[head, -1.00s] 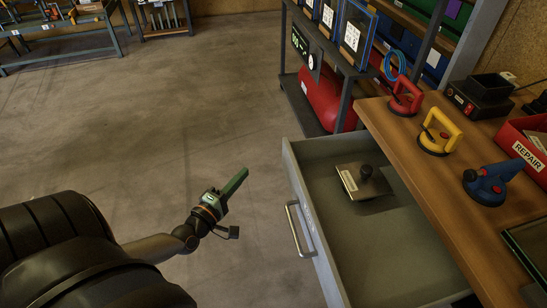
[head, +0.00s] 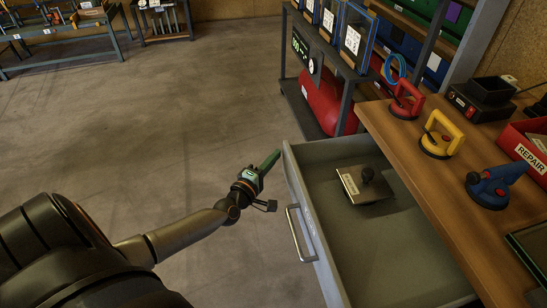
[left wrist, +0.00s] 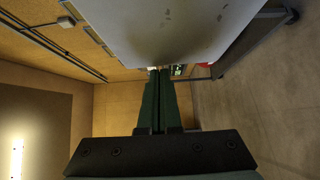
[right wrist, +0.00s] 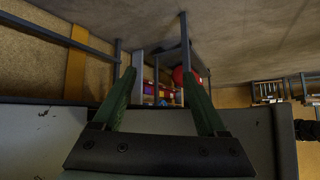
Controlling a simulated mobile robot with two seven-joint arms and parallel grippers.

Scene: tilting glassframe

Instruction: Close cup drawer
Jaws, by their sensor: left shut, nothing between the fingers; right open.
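The grey cup drawer (head: 318,241) stands pulled out from the wooden workbench, with its metal handle (head: 300,234) on the front panel. A metal plate with a black knob and a label (head: 365,184) lies inside it. My left gripper (head: 276,155) is shut and empty, just left of the drawer front's far end; I cannot tell whether it touches. In the left wrist view its green fingers (left wrist: 159,74) are together, close to a pale grey panel (left wrist: 170,32). My right gripper is outside the head view; in the right wrist view its fingers (right wrist: 156,82) are spread apart with nothing between them.
On the workbench (head: 405,147) stand a red suction lifter (head: 407,101), a yellow one (head: 441,135), a blue one (head: 492,188) and a red REPAIR bin (head: 525,147). A shelf with a red tank (head: 325,100) stands behind the drawer. The floor left of the drawer is open.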

